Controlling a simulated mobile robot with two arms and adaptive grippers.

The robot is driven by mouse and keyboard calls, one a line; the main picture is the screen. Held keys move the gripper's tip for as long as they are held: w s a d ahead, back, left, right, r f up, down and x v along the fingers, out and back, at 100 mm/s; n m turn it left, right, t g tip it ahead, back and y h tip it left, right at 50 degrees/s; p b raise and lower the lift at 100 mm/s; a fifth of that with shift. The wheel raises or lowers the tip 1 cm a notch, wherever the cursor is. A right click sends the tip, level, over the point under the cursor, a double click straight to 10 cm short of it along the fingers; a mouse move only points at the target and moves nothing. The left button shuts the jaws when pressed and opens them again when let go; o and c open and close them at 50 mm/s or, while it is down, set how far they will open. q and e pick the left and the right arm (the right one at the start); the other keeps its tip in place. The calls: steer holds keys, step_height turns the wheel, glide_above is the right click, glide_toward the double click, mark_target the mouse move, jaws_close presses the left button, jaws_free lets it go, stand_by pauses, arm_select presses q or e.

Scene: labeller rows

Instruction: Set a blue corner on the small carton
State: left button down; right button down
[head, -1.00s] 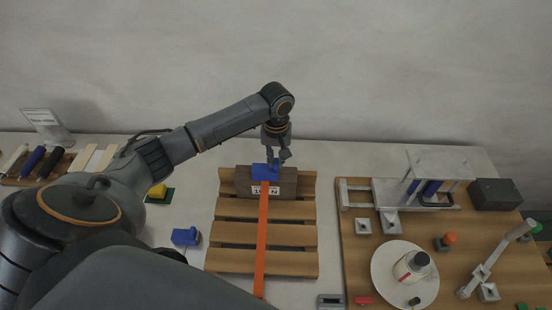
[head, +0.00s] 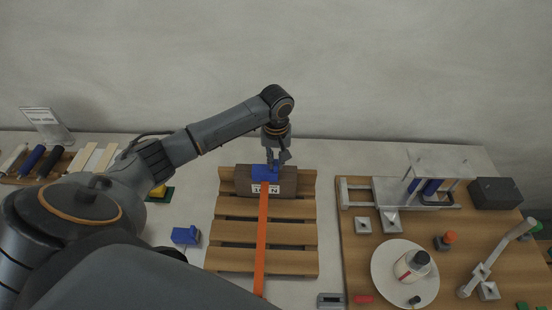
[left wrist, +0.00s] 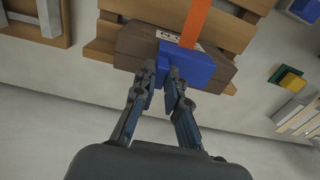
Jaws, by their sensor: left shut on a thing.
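The small carton (head: 286,182) is a brown box with a white label, standing at the far end of a wooden slatted pallet (head: 235,233). A blue corner (head: 262,173) sits at the carton's top edge, over an orange strap (head: 262,240) that runs toward me along the pallet. My left gripper (head: 277,162) is at the carton's far side, shut on the blue corner. The left wrist view shows the fingers (left wrist: 166,82) at the blue corner (left wrist: 190,66), against the carton (left wrist: 133,45). A second blue corner (head: 186,235) lies on the table left of the pallet. My right gripper is not in view.
A wooden board (head: 354,260) at right carries a metal fixture, a white round plate (head: 383,275) with a bottle, and metal posts. A yellow block (head: 158,191) on a green base stands left of the pallet. A tray of rollers is at far left.

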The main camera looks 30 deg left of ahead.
arm_select(q)
steer(key=shift+f+b, duration=0.3)
steer(key=shift+f, duration=1.15)
steer(key=c, duration=1.3)
jaws_free()
step_height(320, 180, up, 12)
steer(key=shift+s+d, duration=0.1)
steer(key=shift+s, duration=0.05)
